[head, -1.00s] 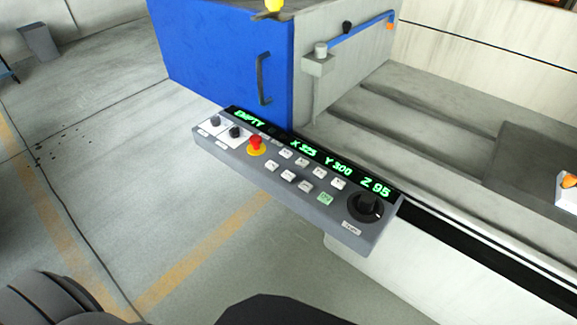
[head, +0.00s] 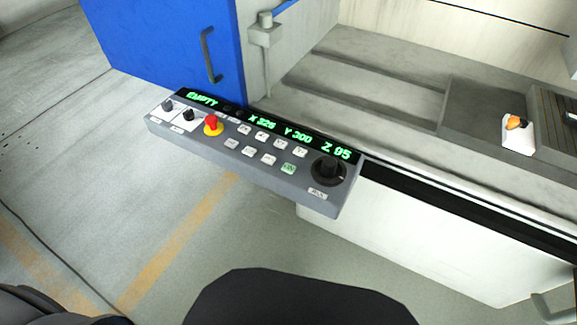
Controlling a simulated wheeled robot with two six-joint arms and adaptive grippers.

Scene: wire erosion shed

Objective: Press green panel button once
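The control panel (head: 230,172) is a grey slanted box on the front of the machine, in the middle of the head view. Its green button (head: 289,168) is a small square key in the lower row, left of the large black dial (head: 328,170). Nothing covers the button. Neither of my grippers shows in the head view; only dark parts, seemingly mine, show along the bottom edge.
A red emergency stop (head: 212,124) and several white keys share the panel. The blue machine door (head: 160,45) stands behind its left end. The machine bed (head: 370,90) lies beyond, with a white block with an orange top (head: 518,134). Open floor (head: 80,160) is at left.

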